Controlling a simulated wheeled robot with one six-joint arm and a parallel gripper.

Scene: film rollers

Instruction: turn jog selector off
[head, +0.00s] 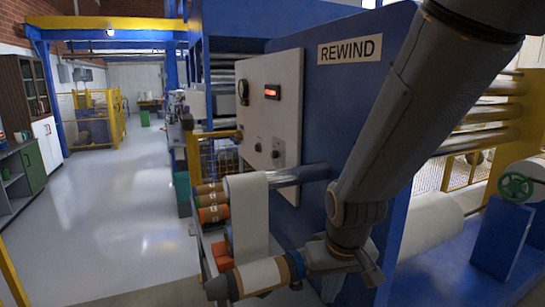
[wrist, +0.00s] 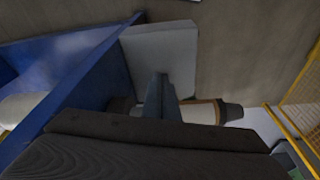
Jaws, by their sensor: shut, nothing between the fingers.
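The pale control panel (head: 290,75) stands on the blue rewind machine in the head view. It carries a dark knob (head: 258,147) at lower left and another small control (head: 276,155) to its right. I cannot read labels, so which one is the jog selector and how it is set are unclear. My gripper (wrist: 161,78) is shut and empty in the wrist view, its fingers pointing up the picture. A pale flat block, perhaps the panel, lies behind the fingers there. In the head view my arm hangs right of and in front of the panel, its wrist below panel level.
The REWIND sign (head: 350,49) is on the blue side wall (head: 320,95). A white roll with dark ends (head: 262,275) lies low by my wrist. A hanging white web (head: 248,215) and several coloured rolls stand below the panel. Open floor (head: 110,200) lies left.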

